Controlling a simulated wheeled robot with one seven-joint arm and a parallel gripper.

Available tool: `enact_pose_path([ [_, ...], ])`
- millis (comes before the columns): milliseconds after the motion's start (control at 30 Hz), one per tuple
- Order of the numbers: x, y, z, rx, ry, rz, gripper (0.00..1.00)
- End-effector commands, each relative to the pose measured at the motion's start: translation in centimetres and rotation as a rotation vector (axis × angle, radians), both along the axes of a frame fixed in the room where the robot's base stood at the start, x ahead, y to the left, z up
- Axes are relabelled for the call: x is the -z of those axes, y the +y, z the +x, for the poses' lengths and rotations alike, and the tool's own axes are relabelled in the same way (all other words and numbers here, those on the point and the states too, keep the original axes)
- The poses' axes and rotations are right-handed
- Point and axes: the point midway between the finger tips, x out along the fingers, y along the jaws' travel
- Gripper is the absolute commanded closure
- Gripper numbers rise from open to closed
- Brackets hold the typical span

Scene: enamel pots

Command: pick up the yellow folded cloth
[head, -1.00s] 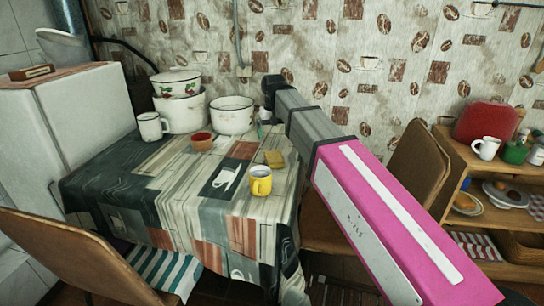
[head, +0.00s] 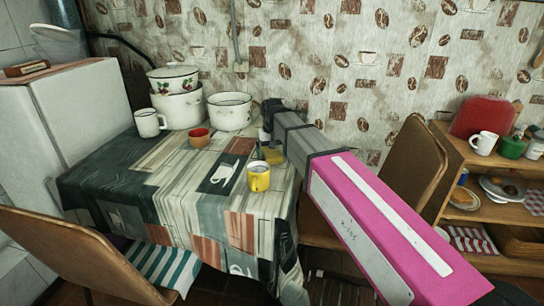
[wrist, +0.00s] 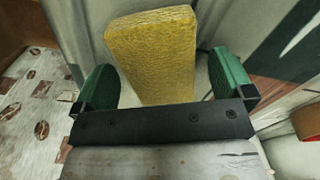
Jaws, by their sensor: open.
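The yellow folded cloth (head: 274,155) lies on the table's patterned tablecloth, behind the yellow mug, and my arm partly covers it in the head view. In the wrist view the cloth (wrist: 152,52) is a thick yellow block ahead of my gripper (wrist: 164,74). The two green fingers stand apart on either side of its near end, with a wider gap at the right finger. In the head view my gripper (head: 266,134) is right at the cloth, low over the table. No grip on the cloth shows.
The yellow mug (head: 259,178) stands close in front of the cloth. A red-brown bowl (head: 199,138), a white mug (head: 150,123) and white enamel pots (head: 229,112) stand farther left. A chair (head: 415,165) and a wooden shelf (head: 490,210) are to the right.

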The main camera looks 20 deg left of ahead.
Motion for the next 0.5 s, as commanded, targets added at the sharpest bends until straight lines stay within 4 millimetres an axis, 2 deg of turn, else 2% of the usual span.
enact_pose_path([
  [267,0.56,0.01,0.0,0.0,0.0,0.0,0.01],
  [433,0.55,0.0,0.01,0.0,0.0,0.0,0.53],
  [500,0.55,0.0,0.01,0.0,0.0,0.0,0.54],
])
